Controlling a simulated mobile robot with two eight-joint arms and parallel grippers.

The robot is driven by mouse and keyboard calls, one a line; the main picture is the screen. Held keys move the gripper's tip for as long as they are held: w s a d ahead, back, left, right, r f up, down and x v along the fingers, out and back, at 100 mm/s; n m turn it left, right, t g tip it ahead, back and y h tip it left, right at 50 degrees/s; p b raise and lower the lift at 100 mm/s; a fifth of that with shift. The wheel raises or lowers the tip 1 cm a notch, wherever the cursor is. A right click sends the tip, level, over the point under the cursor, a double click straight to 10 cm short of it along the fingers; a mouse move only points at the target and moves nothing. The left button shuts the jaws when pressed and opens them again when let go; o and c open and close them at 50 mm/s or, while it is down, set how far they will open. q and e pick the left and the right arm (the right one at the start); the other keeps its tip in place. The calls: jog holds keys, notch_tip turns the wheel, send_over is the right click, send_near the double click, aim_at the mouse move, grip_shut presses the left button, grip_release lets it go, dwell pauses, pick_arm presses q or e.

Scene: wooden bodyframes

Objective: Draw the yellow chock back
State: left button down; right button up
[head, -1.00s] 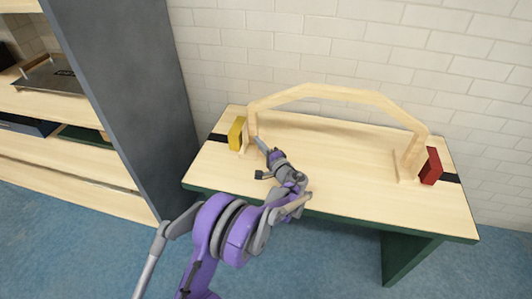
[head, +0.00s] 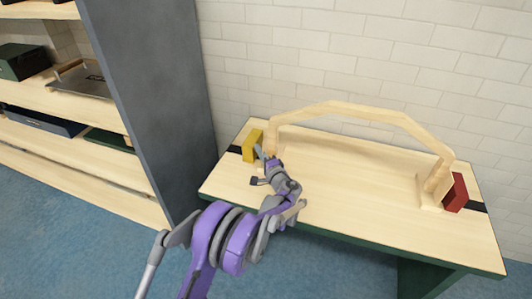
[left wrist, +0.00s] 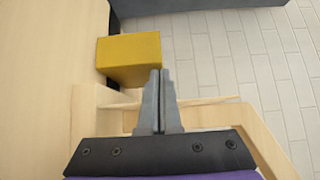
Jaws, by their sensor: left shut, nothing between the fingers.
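The yellow chock (head: 250,147) stands at the left end of the table, on the outer side of the wooden bodyframe's (head: 335,106) left foot. My left gripper (head: 258,152) is shut and empty, its fingertips right at the chock's near side in the head view. In the left wrist view the shut fingers (left wrist: 159,75) point at the lower right edge of the yellow chock (left wrist: 128,55); I cannot tell whether they touch it. Part of the frame shows under the fingers there. My right gripper is not in view.
A red chock (head: 455,192) stands at the frame's right foot. Black strips (head: 235,149) cross the table (head: 350,200) at both ends. A brick wall is behind, and a grey panel (head: 150,90) with shelves stands left. The table's front middle is clear.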

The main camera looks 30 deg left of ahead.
aim_at(249, 148)
pick_arm(q)
jog(key=a, duration=0.2)
jog(key=s+a, duration=0.1)
jog(key=a, duration=0.2)
jog(key=s+a, duration=0.1)
jog(key=a, duration=0.2)
jog(key=shift+s+a+r, duration=0.1)
jog(key=shift+a, duration=0.1)
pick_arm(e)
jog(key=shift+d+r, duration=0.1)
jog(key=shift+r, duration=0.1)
pick_arm(q)
jog(key=shift+d, duration=0.25)
jog(key=d, duration=0.5)
jog(key=shift+w, duration=0.35)
jog(key=p+v, duration=0.1)
jog(key=v, duration=0.8)
jog(key=shift+w+d+p, duration=0.1)
jog(key=shift+p, duration=0.25)
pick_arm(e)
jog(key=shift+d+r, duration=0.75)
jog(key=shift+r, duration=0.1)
